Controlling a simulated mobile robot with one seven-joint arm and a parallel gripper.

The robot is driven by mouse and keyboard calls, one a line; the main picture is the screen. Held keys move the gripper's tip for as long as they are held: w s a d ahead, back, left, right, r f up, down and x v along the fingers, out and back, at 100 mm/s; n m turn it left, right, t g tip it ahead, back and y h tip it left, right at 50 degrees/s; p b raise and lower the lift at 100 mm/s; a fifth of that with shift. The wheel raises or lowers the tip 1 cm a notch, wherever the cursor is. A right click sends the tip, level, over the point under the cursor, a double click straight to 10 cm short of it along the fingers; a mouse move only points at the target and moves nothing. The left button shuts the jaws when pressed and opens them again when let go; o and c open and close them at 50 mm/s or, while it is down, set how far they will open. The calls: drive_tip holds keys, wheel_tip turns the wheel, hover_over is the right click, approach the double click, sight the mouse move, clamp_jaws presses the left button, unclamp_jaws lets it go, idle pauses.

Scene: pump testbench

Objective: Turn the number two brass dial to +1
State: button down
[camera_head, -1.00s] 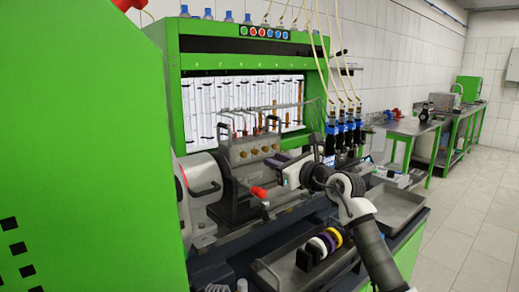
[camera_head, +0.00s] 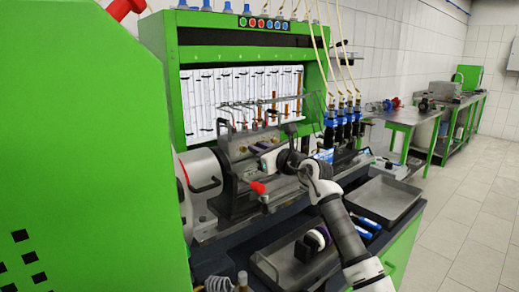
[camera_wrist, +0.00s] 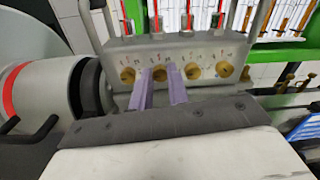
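The pump block (camera_wrist: 200,50) carries a row of several round brass dials, with small marks above them. The second brass dial from the left (camera_wrist: 159,73) shows between the tips of my gripper's two purple fingers (camera_wrist: 160,80) in the wrist view. My gripper is open, its fingers apart on either side of that dial; I cannot tell whether they touch it. The first dial (camera_wrist: 127,75) is left of the fingers, and the third (camera_wrist: 194,69) is right of them. In the head view my gripper (camera_head: 262,160) is close to the block's front; the dial settings are too small to read.
A grey drum (camera_head: 201,182) with a black handle is left of the block. A tray with rings (camera_head: 262,266) is in front, and an empty metal tray (camera_head: 385,200) is at right.

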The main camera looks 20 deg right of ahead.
drive_tip(key=shift+m, duration=0.4)
drive_tip(key=m+p, duration=0.3)
drive_tip(key=m, duration=0.3)
drive_tip(key=m+p, duration=0.4)
drive_tip(key=m, duration=0.2)
drive_tip(key=shift+d+r+m, duration=0.1)
drive_tip(key=shift+r+m, duration=0.1)
drive_tip(key=shift+m, duration=0.2)
drive_tip(key=m, duration=0.4)
drive_tip(key=m+p, duration=0.1)
drive_tip(key=m, duration=0.7)
drive_tip(key=shift+f+m+y+p, duration=0.3)
drive_tip(key=shift+m, duration=0.1)
